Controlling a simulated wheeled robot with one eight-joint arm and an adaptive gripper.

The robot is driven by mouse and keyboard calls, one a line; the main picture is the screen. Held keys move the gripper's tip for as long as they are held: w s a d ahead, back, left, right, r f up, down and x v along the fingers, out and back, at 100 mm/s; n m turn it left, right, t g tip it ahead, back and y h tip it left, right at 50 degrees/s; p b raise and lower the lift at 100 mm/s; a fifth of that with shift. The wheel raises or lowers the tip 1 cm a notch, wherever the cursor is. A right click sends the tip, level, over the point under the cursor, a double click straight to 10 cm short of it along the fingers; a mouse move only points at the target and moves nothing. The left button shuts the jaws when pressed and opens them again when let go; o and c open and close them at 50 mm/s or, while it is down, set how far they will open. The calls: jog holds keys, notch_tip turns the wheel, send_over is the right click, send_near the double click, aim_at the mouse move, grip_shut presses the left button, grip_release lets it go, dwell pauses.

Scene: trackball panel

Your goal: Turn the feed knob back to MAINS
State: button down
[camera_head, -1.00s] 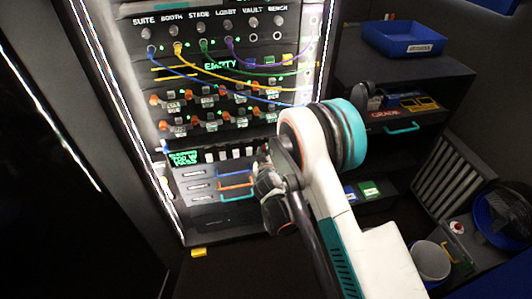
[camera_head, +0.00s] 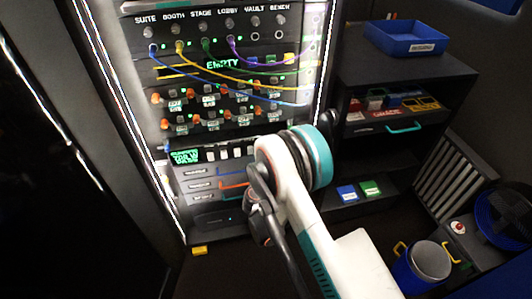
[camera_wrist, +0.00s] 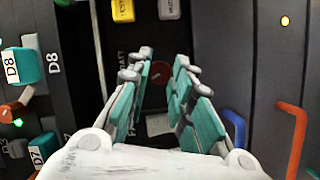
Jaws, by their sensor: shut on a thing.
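In the wrist view a dark round knob (camera_wrist: 158,73) with a short red mark sits between my fingertips, on a black panel with partly hidden white lettering; I take it to be the feed knob. My gripper (camera_wrist: 163,58) has its two teal-padded fingers on either side of the knob, shut on it. The lettering is too covered to read the knob's setting. In the head view my arm hides the knob and the fingertips at the right of the rack's lower part.
Teal D8 (camera_wrist: 28,66) and D7 (camera_wrist: 42,148) parts lie left of my fingers. An orange handle (camera_wrist: 292,135) and a blue handle (camera_wrist: 235,128) stick out at right. Looped cables (camera_head: 215,75) cross the rack above. A shelf with a blue tray (camera_head: 404,39) stands at right.

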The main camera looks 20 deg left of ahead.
jog(key=shift+n, duration=0.3)
jog(key=c, duration=1.4)
grip_release()
jog(key=shift+f, duration=0.1)
